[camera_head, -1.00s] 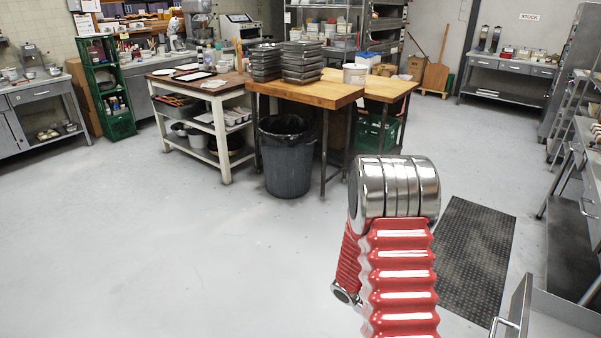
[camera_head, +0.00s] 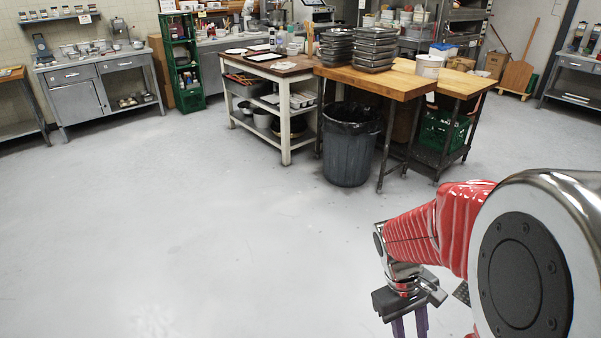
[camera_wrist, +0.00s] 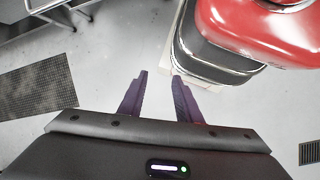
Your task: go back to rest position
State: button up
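My gripper (camera_head: 410,326) hangs at the lower right of the head view, pointing down, with its fingertips cut off by the frame's bottom edge. The wrist view shows its two purple fingers (camera_wrist: 159,75) apart with bare grey floor between them, so it is open and empty. My red and chrome arm fills the right side of the head view, bent with the wrist low. Part of my own red and dark body shows at the top right of the wrist view.
A grey bin (camera_head: 350,155) stands before the wooden-topped table (camera_head: 380,82) with stacked tins (camera_head: 374,48). A white-framed table (camera_head: 285,110) is to its left. A grey workbench (camera_head: 100,85) is at far left. A dark mat (camera_wrist: 38,92) lies on the floor. The floor ahead is clear.

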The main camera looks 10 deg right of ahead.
jog(key=a+r+m+t+y, duration=0.1)
jog(key=a+r+t, duration=0.3)
jog(key=r, duration=0.5)
jog(key=a+r+t+y, duration=0.1)
jog(key=a+r+t, duration=0.3)
jog(key=a+r, duration=0.4)
jog(key=shift+a+r+m+t, duration=0.4)
jog(key=shift+a, duration=0.4)
